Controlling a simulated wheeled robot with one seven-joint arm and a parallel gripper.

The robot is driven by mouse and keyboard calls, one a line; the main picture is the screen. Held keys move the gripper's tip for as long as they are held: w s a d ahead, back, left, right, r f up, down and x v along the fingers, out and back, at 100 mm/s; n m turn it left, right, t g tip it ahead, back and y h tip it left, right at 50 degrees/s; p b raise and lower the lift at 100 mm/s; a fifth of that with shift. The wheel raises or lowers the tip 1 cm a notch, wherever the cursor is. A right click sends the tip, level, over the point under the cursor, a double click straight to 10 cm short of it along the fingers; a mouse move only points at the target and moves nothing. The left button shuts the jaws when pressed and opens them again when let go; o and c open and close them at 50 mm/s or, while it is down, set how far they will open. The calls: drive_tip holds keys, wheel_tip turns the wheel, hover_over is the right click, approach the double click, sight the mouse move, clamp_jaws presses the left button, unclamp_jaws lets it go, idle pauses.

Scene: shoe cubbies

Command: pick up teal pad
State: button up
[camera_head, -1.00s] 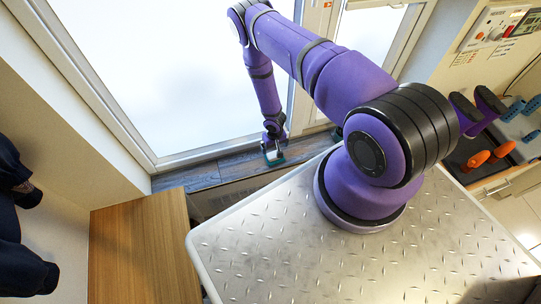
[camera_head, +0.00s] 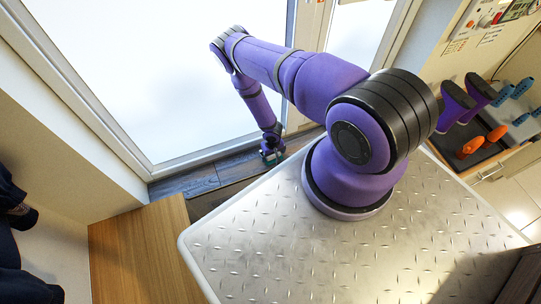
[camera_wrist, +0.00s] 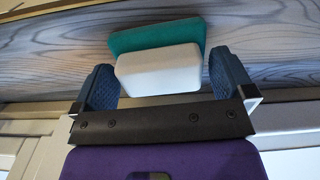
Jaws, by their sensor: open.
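The teal pad (camera_wrist: 150,36) is a flat teal slab with a white block joined to its near side. In the wrist view it lies on the grey wood-grain floor, between the two dark blue fingers of my gripper (camera_wrist: 161,62). The fingers are apart, with a gap at each side of the white block. In the head view my gripper (camera_head: 271,156) is low at the floor strip by the glass door. Only a little teal (camera_head: 278,159) shows there; my gripper hides the rest.
A wooden cabinet (camera_head: 145,255) stands at lower left, with the door frame behind the floor strip. Purple boots (camera_head: 455,103), orange shoes (camera_head: 472,146) and blue shoes (camera_head: 522,118) sit at right. Dark clothing hangs at far left.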

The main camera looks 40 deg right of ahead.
drive_tip(key=c, duration=0.8)
drive_tip(key=shift+r, duration=0.1)
drive_tip(key=shift+c, duration=0.2)
